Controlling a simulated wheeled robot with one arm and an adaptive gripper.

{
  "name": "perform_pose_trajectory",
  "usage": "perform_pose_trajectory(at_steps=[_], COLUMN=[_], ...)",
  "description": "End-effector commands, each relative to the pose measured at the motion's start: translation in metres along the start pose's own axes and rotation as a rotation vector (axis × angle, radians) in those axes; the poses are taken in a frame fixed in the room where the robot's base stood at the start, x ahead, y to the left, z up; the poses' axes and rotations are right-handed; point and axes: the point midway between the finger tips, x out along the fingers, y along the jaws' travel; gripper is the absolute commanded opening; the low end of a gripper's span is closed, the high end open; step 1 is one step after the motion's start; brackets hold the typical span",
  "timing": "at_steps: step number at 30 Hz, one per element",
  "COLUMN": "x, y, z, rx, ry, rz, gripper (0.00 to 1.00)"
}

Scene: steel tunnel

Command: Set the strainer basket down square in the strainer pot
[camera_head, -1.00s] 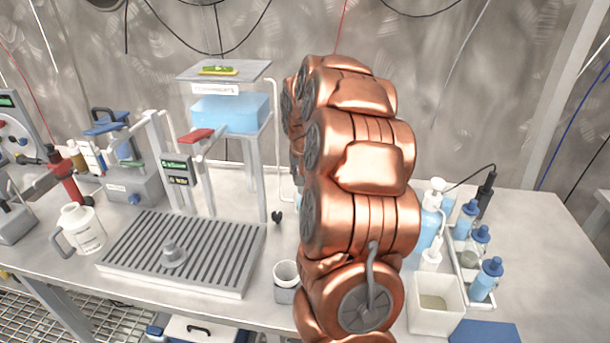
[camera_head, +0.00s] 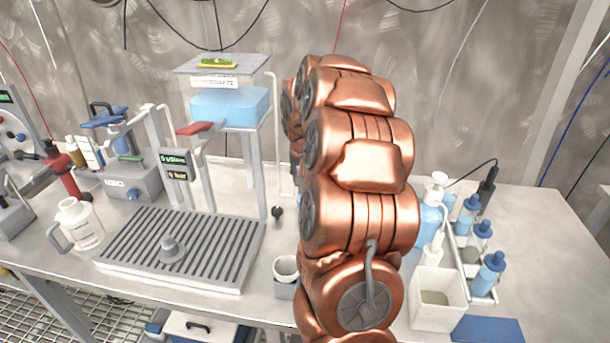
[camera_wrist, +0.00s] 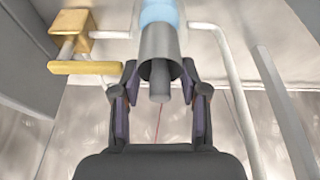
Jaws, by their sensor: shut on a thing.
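My gripper (camera_wrist: 160,95) shows in the wrist view with its two dark fingers on either side of a grey, open-ended cylinder. I take this to be the strainer basket (camera_wrist: 149,47), and the fingers are shut on it. A paler grey cylindrical piece shows inside its opening; I cannot tell whether it belongs to the basket. A light blue part (camera_wrist: 160,10) shows beyond its far end. In the head view, my copper-coloured arm hides my gripper and the basket. I cannot make out the strainer pot for certain in either view.
In the wrist view a brass valve (camera_wrist: 73,32) is at left and a white pipe (camera_wrist: 235,90) at right. In the head view a slotted tray (camera_head: 210,255), a blue water tank (camera_head: 228,107) and a small white cup (camera_head: 286,268) stand left of my arm; bottles (camera_head: 470,215) stand right.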

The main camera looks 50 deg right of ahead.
Motion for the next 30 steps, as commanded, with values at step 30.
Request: perform_pose_trajectory(at_steps=[30], x=[0.026], y=[0.0], z=[0.01], rx=[0.0], ry=[-0.002], rz=[0.0], gripper=[0.04])
